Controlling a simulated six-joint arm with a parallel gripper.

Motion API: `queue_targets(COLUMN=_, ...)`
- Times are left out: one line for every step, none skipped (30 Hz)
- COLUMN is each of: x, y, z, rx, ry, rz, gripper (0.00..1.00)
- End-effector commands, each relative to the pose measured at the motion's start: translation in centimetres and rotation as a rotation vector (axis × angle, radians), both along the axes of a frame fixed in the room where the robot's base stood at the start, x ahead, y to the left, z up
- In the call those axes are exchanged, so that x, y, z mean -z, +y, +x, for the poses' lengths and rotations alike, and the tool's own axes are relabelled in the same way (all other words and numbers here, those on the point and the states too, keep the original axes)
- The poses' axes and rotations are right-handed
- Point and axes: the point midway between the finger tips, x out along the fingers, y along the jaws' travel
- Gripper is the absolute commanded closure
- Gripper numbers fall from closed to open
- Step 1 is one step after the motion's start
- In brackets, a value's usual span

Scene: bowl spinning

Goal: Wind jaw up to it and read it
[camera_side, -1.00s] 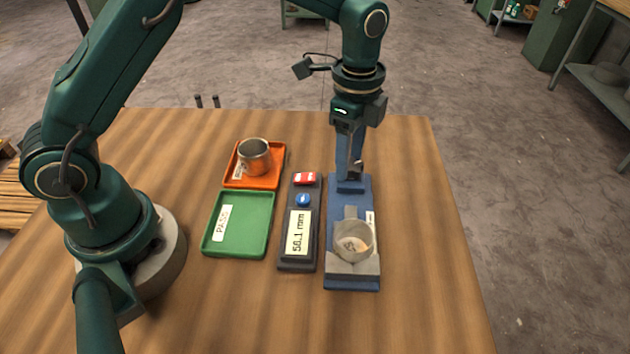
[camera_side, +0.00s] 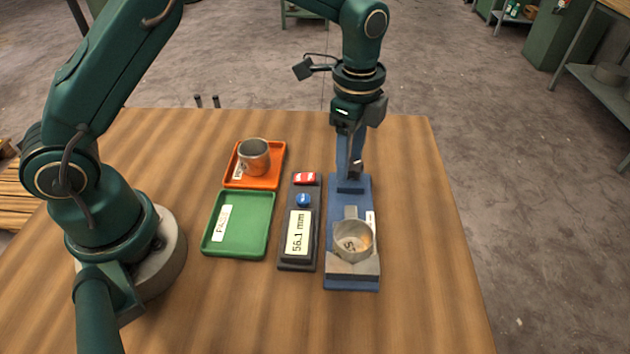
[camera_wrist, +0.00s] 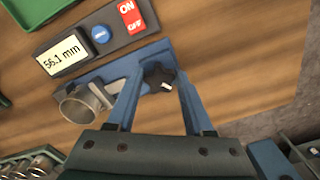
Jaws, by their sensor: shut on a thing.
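My gripper (camera_side: 352,172) points down at the far end of a blue measuring fixture (camera_side: 352,283). In the wrist view its fingers close around the dark star-shaped knob (camera_wrist: 158,76) on the fixture's end. A metal cup (camera_side: 354,241) sits at the fixture's near end, between a small grey jaw (camera_side: 350,212) and the grey end block (camera_side: 352,268); whether the jaw touches it I cannot tell. The cup also shows in the wrist view (camera_wrist: 78,107). The readout (camera_side: 298,233) beside the fixture shows 56.1 mm.
The readout's dark housing carries a blue button (camera_side: 303,200) and a red ON/OFF switch (camera_side: 305,179). To its left are an empty green tray (camera_side: 236,250) with a label and an orange tray (camera_side: 265,183) holding another metal cup (camera_side: 254,157). The table's right side is clear.

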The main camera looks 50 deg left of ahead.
Motion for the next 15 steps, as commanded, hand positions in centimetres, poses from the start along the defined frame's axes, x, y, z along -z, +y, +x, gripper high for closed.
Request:
queue_targets(x=0.09, y=-0.15, z=0.01, rx=0.003, ry=-0.001, rz=-0.003, gripper=1.00)
queue_targets(x=0.09, y=-0.15, z=0.02, rx=0.003, ry=-0.001, rz=-0.003, gripper=1.00)
queue_targets(x=0.09, y=-0.14, z=0.02, rx=0.002, ry=-0.001, rz=-0.003, gripper=1.00)
queue_targets(x=0.10, y=-0.14, z=0.02, rx=0.002, ry=-0.001, rz=-0.003, gripper=1.00)
queue_targets(x=0.09, y=-0.14, z=0.02, rx=0.002, ry=-0.001, rz=-0.003, gripper=1.00)
queue_targets(x=0.09, y=-0.13, z=0.02, rx=0.002, ry=-0.001, rz=-0.002, gripper=0.44)
queue_targets(x=0.09, y=-0.13, z=0.02, rx=0.002, ry=-0.001, rz=-0.002, gripper=0.33)
queue_targets(x=0.09, y=-0.11, z=0.01, rx=0.002, ry=-0.001, rz=-0.002, gripper=0.21)
queue_targets(x=0.08, y=-0.10, z=0.01, rx=0.002, ry=-0.001, rz=-0.002, gripper=0.20)
queue_targets(x=0.07, y=-0.08, z=0.00, rx=0.002, ry=0.000, rz=-0.001, gripper=0.20)
queue_targets(x=0.07, y=-0.07, z=0.00, rx=0.001, ry=0.000, rz=-0.001, gripper=0.20)
queue_targets(x=0.06, y=-0.06, z=0.01, rx=0.001, ry=0.000, rz=-0.001, gripper=0.20)
queue_targets(x=0.05, y=-0.05, z=0.00, rx=0.001, ry=0.000, rz=-0.001, gripper=0.20)
queue_targets(x=0.05, y=-0.04, z=0.00, rx=0.001, ry=0.000, rz=-0.001, gripper=0.20)
queue_targets(x=0.04, y=-0.03, z=0.00, rx=0.001, ry=0.000, rz=0.000, gripper=0.20)
